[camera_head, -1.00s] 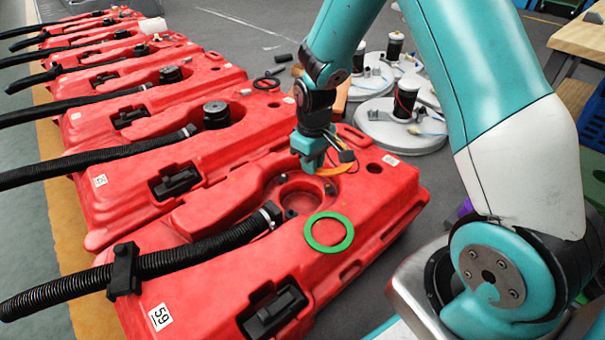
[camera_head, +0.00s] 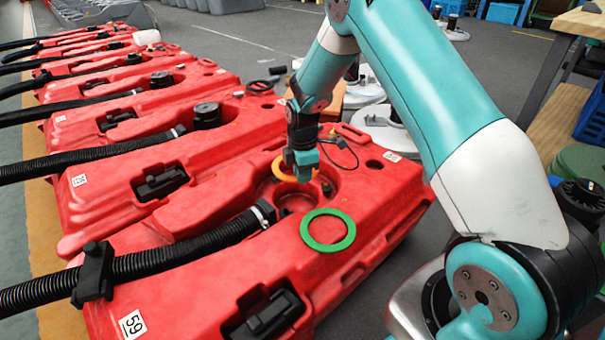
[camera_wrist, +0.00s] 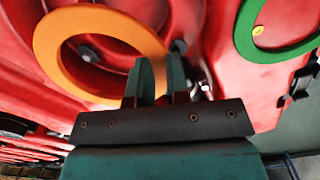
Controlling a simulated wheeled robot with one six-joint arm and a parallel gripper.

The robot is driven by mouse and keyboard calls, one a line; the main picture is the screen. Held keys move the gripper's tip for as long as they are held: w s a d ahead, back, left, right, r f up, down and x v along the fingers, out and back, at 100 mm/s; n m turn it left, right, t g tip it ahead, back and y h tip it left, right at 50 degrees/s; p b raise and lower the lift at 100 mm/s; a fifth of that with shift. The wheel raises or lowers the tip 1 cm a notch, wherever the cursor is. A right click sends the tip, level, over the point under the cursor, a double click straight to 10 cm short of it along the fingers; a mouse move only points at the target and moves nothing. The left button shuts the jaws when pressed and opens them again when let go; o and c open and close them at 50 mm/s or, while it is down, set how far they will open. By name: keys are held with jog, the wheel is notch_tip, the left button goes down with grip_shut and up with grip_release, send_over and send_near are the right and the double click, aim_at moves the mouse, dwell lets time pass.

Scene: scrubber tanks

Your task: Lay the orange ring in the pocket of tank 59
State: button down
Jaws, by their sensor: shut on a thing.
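My gripper (camera_head: 303,174) is shut on the orange ring (camera_head: 281,167), holding it by its edge. The ring sticks out to the left of the fingers in the head view, partly hidden by them. In the wrist view the orange ring (camera_wrist: 58,62) lies ahead and left of the fingers (camera_wrist: 158,80). Tank 59 (camera_head: 190,285) is the nearest red tank, with its number on a white label (camera_head: 132,324). Its round pocket (camera_head: 296,201) is just below the gripper and ring, partly hidden. I cannot tell whether the ring touches the tank.
A green ring (camera_head: 328,246) lies flat on tank 59 beside the pocket; it also shows in the wrist view (camera_wrist: 246,38). A black hose (camera_head: 190,248) runs into the tank left of the pocket. Several more red tanks line up behind. A thin dark cable (camera_head: 345,150) lies near the gripper.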

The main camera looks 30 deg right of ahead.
notch_tip(320, 180, down, 9)
jog(key=b, duration=0.5)
jog(key=shift+r, duration=0.15)
dwell(0.6)
jog(key=c, duration=1)
grip_release()
jog(key=shift+r, duration=0.1)
notch_tip(320, 180, up, 8)
jog(key=p, duration=0.7)
jog(key=shift+p, duration=0.3)
